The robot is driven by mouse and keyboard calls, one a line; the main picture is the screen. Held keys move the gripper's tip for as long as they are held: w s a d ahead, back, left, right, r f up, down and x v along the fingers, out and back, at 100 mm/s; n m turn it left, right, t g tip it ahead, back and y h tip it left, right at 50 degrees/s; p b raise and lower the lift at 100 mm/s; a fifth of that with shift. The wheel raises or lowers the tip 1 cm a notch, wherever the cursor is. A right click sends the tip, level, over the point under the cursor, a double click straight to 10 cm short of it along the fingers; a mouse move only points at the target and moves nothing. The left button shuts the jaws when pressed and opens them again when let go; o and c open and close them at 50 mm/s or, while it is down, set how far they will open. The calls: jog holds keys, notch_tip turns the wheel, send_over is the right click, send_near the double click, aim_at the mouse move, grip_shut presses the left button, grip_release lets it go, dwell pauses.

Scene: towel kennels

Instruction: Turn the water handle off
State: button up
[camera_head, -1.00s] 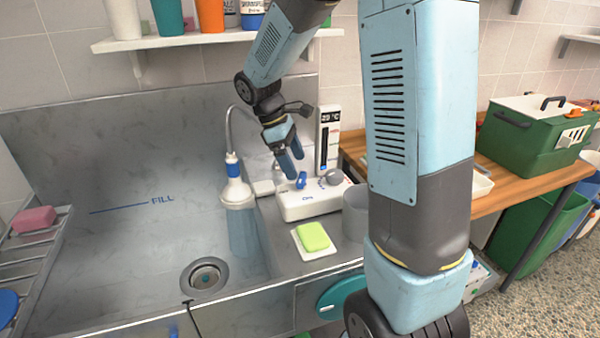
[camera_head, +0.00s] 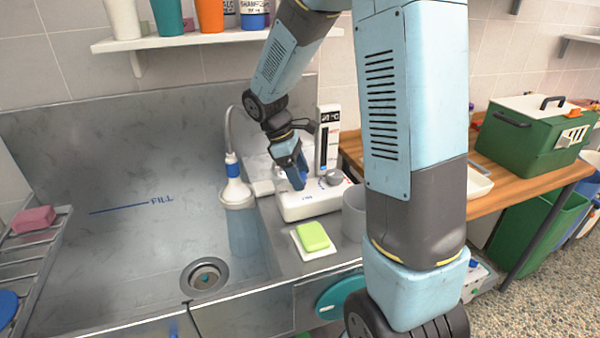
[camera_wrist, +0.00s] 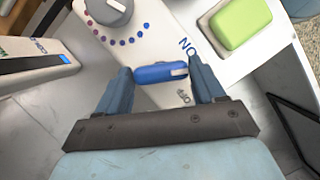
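The blue water handle (camera_wrist: 160,72) sits on the white control box (camera_head: 312,207), between the printed words ON and OFF. In the wrist view it lies across the gap between my gripper's (camera_wrist: 162,80) two blue fingers, with a finger by each end. The fingers are apart; whether they touch the handle I cannot tell. In the head view my gripper (camera_head: 296,180) is lowered over the box and hides most of the handle. A grey round knob (camera_wrist: 108,10) with red and blue dots is on the same box.
A tall temperature display (camera_head: 328,140) stands behind the box. A green soap (camera_head: 312,236) on a white dish is in front of it. A white shower head (camera_head: 236,190) is at its left, by the steel sink (camera_head: 110,240). A grey cup (camera_head: 354,215) is at its right.

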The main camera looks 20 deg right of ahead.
jog(key=c, duration=0.4)
jog(key=shift+d, duration=0.1)
jog(key=shift+c, duration=0.4)
jog(key=shift+m, duration=0.4)
jog(key=m, duration=0.2)
jog(key=m+g+y, duration=0.1)
jog(key=m, duration=0.1)
jog(key=shift+w+m+g+y, duration=0.15)
jog(key=shift+m+g+y, duration=0.15)
jog(key=shift+m, duration=0.1)
jog(key=m+y, duration=0.1)
jog(key=m, duration=0.2)
jog(key=m+y, duration=0.1)
jog(key=m, duration=0.2)
jog(key=shift+d+g, duration=0.2)
jog(key=shift+g, duration=0.1)
jog(key=shift+w+m, duration=0.1)
jog(key=shift+m, duration=0.2)
jog(key=o, duration=1)
